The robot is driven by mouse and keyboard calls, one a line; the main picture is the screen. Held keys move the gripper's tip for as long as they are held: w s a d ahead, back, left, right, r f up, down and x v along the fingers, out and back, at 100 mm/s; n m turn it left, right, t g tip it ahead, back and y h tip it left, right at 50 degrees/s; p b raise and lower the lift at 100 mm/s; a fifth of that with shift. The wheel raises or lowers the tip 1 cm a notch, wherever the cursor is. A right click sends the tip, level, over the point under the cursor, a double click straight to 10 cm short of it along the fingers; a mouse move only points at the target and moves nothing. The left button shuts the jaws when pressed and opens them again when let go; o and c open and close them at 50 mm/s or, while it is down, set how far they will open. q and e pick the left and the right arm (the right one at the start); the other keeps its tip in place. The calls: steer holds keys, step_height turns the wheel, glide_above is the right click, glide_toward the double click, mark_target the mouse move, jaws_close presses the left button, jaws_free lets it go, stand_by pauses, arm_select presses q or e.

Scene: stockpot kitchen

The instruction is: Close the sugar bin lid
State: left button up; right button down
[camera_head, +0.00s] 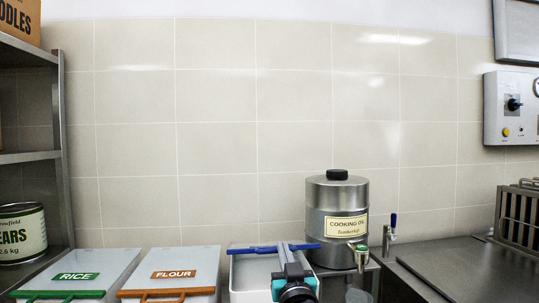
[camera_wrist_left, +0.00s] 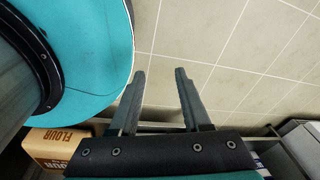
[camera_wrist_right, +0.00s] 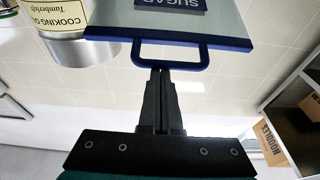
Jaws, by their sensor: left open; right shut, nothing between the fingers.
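The sugar bin (camera_head: 236,287) stands right of the flour bin in the head view. Its blue-edged lid (camera_head: 258,249) is raised and seen nearly edge-on, with the pale bin below it. In the right wrist view the lid shows its SUGAR label (camera_wrist_right: 170,4) and blue handle (camera_wrist_right: 204,58). My right gripper (camera_head: 285,247) is shut and empty, and it also shows in the right wrist view (camera_wrist_right: 160,72). Its fingertips are at the handle bar; I cannot tell whether they touch it. My left gripper (camera_wrist_left: 160,72) is open and empty in the left wrist view, outside the head view.
The rice bin (camera_head: 75,276) and flour bin (camera_head: 173,274) are closed, to the left. A cooking oil drum (camera_head: 337,205) stands close right of my right gripper. A shelf (camera_head: 64,150) rises at the left. A steel counter (camera_head: 460,268) is at the right.

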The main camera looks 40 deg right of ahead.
arm_select(q)
steer(key=w+d+f+b, duration=0.1)
steer(key=w+b, duration=0.4)
steer(key=w, duration=0.4)
steer(key=w+d+r+t+b, duration=0.1)
steer(key=w+d+r+b, duration=0.1)
steer(key=r, duration=0.6)
steer(key=w+d+r+t+b, duration=0.1)
steer(key=w+r+b, duration=0.3)
steer(key=r, duration=0.4)
steer(key=shift+d+r+t+h+b, duration=0.3)
steer(key=shift+d+r+h+b, duration=0.1)
steer(key=shift+b, duration=0.3)
arm_select(e)
step_height(320, 180, down, 12)
steer(key=a+t+h, duration=0.1)
steer(key=a+t, duration=0.1)
steer(key=shift+s+r, duration=0.15)
steer(key=shift+s, duration=0.2)
